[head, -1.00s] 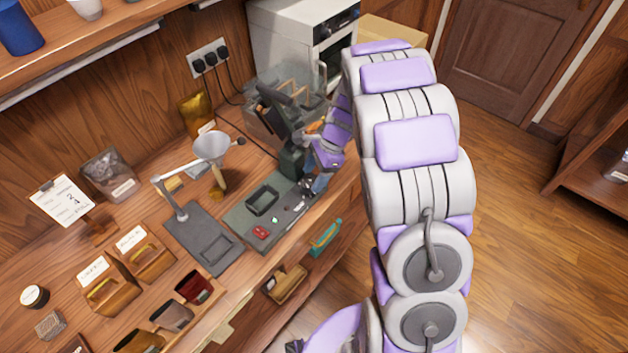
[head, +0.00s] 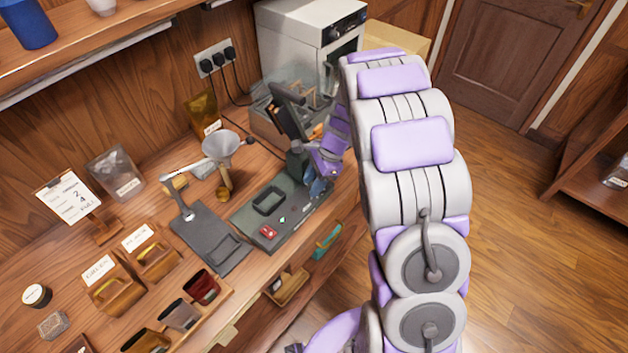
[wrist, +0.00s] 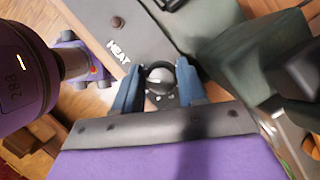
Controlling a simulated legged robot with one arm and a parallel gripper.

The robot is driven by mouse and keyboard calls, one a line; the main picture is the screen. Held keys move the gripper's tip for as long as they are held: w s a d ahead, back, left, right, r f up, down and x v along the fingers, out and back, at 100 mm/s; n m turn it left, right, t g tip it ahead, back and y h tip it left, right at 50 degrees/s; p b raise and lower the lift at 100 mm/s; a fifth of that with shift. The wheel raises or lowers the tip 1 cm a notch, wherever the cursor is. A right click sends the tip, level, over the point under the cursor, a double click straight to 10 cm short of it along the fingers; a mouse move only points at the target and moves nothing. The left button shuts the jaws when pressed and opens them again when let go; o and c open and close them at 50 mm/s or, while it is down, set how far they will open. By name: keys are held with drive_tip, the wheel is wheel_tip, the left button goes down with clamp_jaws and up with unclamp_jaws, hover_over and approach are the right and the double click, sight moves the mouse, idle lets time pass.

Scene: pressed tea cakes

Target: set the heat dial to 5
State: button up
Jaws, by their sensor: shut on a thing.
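The heat dial (wrist: 160,80) is a small round dark knob with a pale mark, seen in the wrist view beside the white HEAT label (wrist: 118,53). My gripper (wrist: 160,90) has its two blue fingers on either side of the dial, shut on it. In the head view my gripper (head: 318,188) is at the right end of the dark green press base (head: 250,222) and hides the dial there. The number the dial points to cannot be read.
A red switch (head: 268,231) and a green light (head: 282,220) are on the base. The dark press arm (head: 288,108) rises close behind my gripper. A funnel stand (head: 222,148) and a grey scale-like plate (head: 208,238) stand left. A written card (head: 69,197) stands far left.

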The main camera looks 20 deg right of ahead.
drive_tip(key=shift+c, duration=0.7)
drive_tip(key=shift+d, duration=0.4)
idle(0.6)
drive_tip(key=o, duration=1)
drive_tip(key=shift+w+d+f, duration=0.1)
drive_tip(key=shift+w+d, duration=0.05)
drive_tip(key=shift+d, duration=0.05)
drive_tip(key=shift+a, duration=0.15)
